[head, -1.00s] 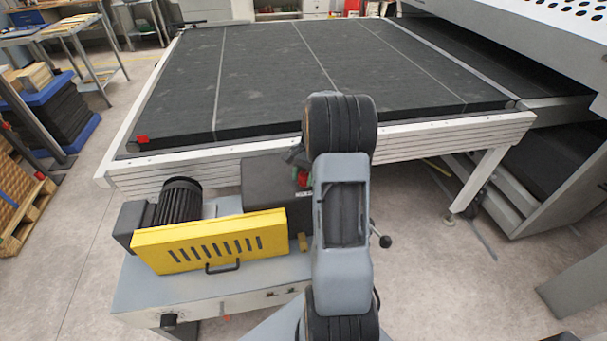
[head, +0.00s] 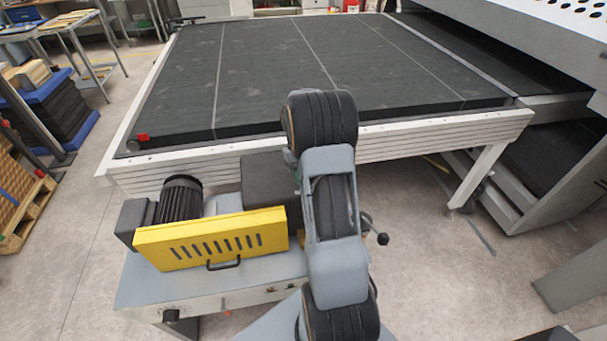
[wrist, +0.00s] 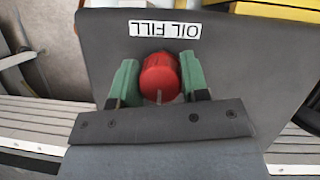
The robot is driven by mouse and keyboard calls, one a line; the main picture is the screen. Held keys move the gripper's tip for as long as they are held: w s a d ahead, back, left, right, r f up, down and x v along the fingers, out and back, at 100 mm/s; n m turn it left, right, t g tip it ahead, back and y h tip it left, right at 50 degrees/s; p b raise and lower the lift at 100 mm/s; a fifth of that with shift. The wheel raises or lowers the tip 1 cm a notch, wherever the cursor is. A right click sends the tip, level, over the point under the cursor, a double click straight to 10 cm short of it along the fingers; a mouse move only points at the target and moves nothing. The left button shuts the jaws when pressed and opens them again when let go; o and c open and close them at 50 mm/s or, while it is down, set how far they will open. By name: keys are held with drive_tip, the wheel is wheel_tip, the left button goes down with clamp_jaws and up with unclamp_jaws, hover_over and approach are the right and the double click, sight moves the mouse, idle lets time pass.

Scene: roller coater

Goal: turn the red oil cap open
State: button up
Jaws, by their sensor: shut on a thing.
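The red oil cap (wrist: 160,75) shows in the middle of the wrist view, on a dark grey housing (wrist: 245,70). A white "OIL FILL" label (wrist: 165,29), upside down in the picture, sits beside it. My gripper (wrist: 159,82) has its two green fingers on the left and right sides of the cap and is shut on it. A small mark shows on the cap's lower edge in the picture. In the head view my arm hides the cap and the gripper; part of the dark housing (head: 268,180) shows left of the arm.
A yellow guard (head: 210,240) with a black handle and a black motor (head: 180,198) stand left of the housing. A white frame rail (head: 430,132) of the large dark conveyor (head: 300,70) runs behind. A lever with a black knob (head: 382,239) sticks out to the right.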

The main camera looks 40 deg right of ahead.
drive_tip(key=shift+w+r+n+h, duration=0.1)
drive_tip(key=shift+n+h, duration=0.4)
drive_tip(key=shift+n, duration=0.6)
drive_tip(key=o, duration=0.9)
drive_tip(key=v, duration=1.3)
drive_tip(key=shift+w+r+b, duration=0.2)
drive_tip(key=shift+r+b, duration=0.1)
drive_tip(key=shift+b, duration=0.05)
